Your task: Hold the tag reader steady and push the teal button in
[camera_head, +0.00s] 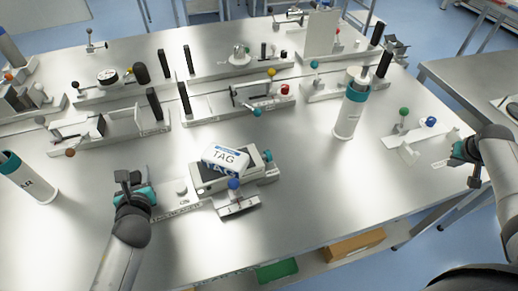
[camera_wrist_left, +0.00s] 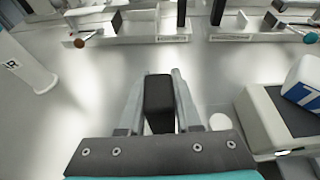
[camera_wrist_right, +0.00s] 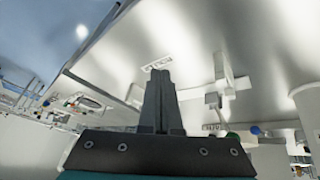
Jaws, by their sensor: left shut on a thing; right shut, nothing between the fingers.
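The tag reader (camera_head: 228,178) is a pale box with a dark top on the middle front of the table. A white box marked TAG (camera_head: 226,157) rests tilted on it. A teal knob (camera_head: 268,156) shows at its right end; I cannot tell whether it is the teal button. My left gripper (camera_head: 126,180) is left of the reader, shut on a black upright block (camera_wrist_left: 158,103), which shows between its fingers in the left wrist view. My right gripper (camera_head: 461,151) is shut and empty near the table's right edge, far from the reader; its closed fingers show in the right wrist view (camera_wrist_right: 160,95).
A white teal-banded cylinder (camera_head: 349,112) stands between reader and right gripper. A small fixture (camera_head: 408,150) is near my right gripper. Several fixtures line the back.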

